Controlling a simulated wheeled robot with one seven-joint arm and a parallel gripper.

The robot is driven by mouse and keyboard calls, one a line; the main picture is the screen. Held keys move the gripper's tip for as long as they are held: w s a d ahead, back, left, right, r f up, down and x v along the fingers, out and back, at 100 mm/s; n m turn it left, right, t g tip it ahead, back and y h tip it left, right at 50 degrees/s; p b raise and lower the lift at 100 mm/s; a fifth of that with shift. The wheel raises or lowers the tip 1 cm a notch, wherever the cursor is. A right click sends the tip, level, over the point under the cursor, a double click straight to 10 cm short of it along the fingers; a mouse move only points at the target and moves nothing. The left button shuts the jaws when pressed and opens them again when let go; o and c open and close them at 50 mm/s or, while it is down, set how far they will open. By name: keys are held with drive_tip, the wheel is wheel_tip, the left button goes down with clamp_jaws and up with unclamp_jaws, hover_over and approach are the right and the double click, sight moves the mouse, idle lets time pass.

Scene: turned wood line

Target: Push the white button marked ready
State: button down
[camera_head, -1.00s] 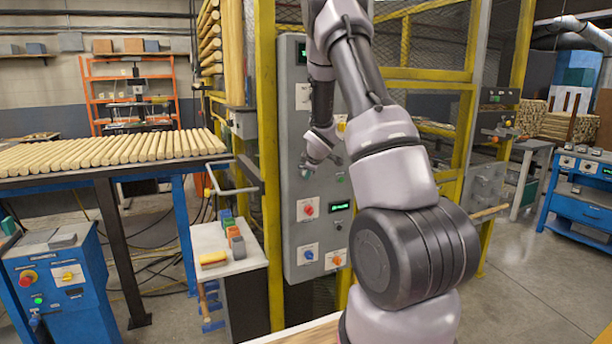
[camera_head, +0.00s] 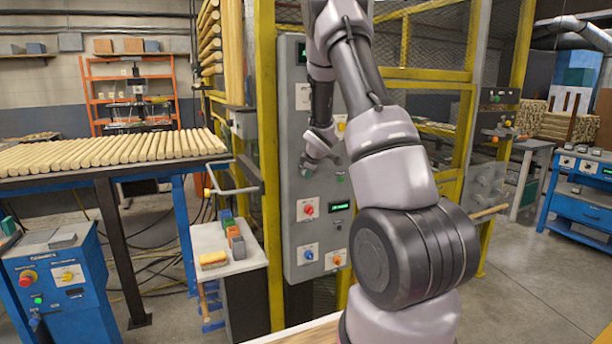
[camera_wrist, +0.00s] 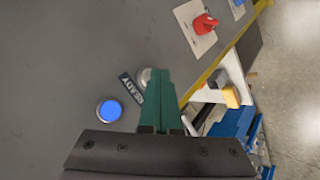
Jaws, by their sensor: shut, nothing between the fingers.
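The grey control panel (camera_head: 290,150) stands upright at the middle of the head view. In the wrist view, a pale whitish button (camera_wrist: 144,76) sits on the panel face, partly hidden by my fingers. A dark label reading READY (camera_wrist: 132,88) lies beside it. My gripper (camera_wrist: 157,72) has green fingers, shut and empty, with the tips right at the pale button's edge in the picture. I cannot tell whether they touch it. In the head view my gripper (camera_head: 306,172) is close to the panel front, and the pale button cannot be made out there.
A lit blue button (camera_wrist: 109,111) lies on the label's other side. A red knob (camera_head: 308,210), a blue knob (camera_head: 309,255), an orange knob (camera_head: 337,260) and a green display (camera_head: 341,207) are lower on the panel. A yellow post (camera_head: 266,150) borders it on the left.

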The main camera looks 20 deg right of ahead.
drive_tip(key=shift+s, duration=0.7)
drive_tip(key=shift+s+d, duration=0.1)
drive_tip(key=shift+s, duration=2.4)
drive_tip(key=s+a+r+m, duration=0.3)
drive_tip(key=s+r+m, duration=0.1)
drive_tip(key=s+r, duration=0.4)
drive_tip(key=s+a+r+m, duration=0.3)
drive_tip(key=s+r+m, duration=0.2)
drive_tip(key=r, duration=0.5)
drive_tip(key=s+a+r+m+y, duration=0.1)
drive_tip(key=s+a+r+m, duration=0.1)
drive_tip(key=s+a, duration=0.2)
drive_tip(key=s+a+r+m+g+y, duration=0.1)
drive_tip(key=s+a, duration=0.3)
drive_tip(key=s, duration=0.6)
drive_tip(key=s+a+r+m+y, duration=0.1)
drive_tip(key=s+a+r+m, duration=0.1)
drive_tip(key=s, duration=0.5)
drive_tip(key=shift+s+a+r+m+g+y, duration=0.3)
drive_tip(key=shift+s+a+r+g+y, duration=0.1)
drive_tip(key=shift+a+r, duration=0.5)
